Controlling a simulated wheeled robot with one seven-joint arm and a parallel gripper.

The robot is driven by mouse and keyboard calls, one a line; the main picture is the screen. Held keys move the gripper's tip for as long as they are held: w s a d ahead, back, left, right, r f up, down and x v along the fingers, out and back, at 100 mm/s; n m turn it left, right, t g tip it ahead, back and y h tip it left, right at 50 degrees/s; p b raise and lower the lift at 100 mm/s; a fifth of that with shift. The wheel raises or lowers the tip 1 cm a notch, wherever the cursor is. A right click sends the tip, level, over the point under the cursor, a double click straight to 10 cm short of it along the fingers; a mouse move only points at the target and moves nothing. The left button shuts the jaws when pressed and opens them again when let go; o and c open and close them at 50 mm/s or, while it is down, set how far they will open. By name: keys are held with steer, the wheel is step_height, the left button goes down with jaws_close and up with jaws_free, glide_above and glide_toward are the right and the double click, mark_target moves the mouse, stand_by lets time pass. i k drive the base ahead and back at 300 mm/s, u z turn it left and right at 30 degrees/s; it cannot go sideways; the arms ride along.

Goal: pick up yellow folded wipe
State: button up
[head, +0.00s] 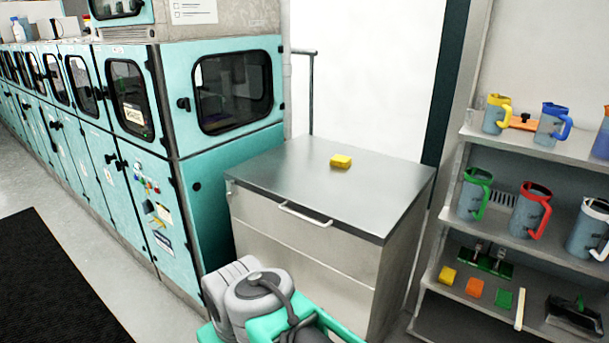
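A small yellow folded wipe (340,161) lies flat on the grey metal top of a drawer cabinet (290,181), toward the back and right of the middle. Nothing touches it. My arm, grey and teal, shows at the bottom centre in front of the cabinet. My gripper is not in view.
Teal machines (233,90) with dark windows stand left of the cabinet. A shelf (545,147) at the right holds several jugs with coloured handles and small coloured blocks. The cabinet top around the wipe is clear. A black mat (50,285) lies on the floor at left.

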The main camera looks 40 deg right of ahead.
mark_target(345, 162)
steer(key=u, duration=0.2)
steer(key=i, duration=1.55)
steer(key=z, duration=1.35)
steer(key=i, duration=0.9)
steer(key=z, duration=1.25)
steer(key=i, duration=0.2)
steer(key=z, duration=0.1)
